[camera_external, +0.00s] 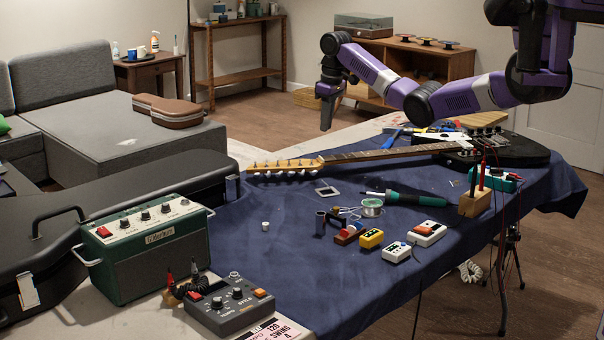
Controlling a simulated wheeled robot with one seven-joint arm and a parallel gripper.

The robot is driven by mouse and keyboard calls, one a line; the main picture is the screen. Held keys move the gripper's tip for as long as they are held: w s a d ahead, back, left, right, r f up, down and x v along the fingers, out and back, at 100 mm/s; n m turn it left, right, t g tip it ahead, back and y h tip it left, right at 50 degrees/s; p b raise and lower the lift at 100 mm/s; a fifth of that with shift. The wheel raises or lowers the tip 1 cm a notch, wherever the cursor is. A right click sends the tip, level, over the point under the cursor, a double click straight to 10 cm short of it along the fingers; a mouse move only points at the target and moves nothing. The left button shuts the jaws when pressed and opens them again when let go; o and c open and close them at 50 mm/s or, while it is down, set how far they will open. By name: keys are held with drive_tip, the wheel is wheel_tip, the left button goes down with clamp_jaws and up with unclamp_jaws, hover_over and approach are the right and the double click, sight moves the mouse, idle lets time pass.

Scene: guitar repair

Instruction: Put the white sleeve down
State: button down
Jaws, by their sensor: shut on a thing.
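My gripper (327,122) is high above the floor beyond the back edge of the cloth-covered table, its dark fingers pointing down. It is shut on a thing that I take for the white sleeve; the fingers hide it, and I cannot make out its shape. The dark blue cloth (290,280) covers the table. A small white round piece (265,226) stands on the cloth, well below and left of my gripper.
An electric guitar (390,153) lies along the table's back. Pedals (371,238), a dark metal tube (320,222) and a soldering iron (415,199) crowd the middle right. A green amplifier (147,250) stands front left. The cloth is clear at front centre.

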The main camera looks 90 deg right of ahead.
sight(326, 167)
wheel_tip(326, 167, down, 11)
drive_tip(key=shift+f+b, duration=0.1)
drive_tip(key=shift+b, duration=0.35)
drive_tip(key=c, duration=1.5)
unclamp_jaws()
drive_tip(key=shift+f, duration=0.1)
drive_tip(key=shift+c, duration=0.2)
wheel_tip(326, 167, up, 12)
drive_tip(key=s+p, duration=0.1)
drive_tip(key=shift+s+a, duration=0.15)
drive_tip(key=shift+a, duration=0.2)
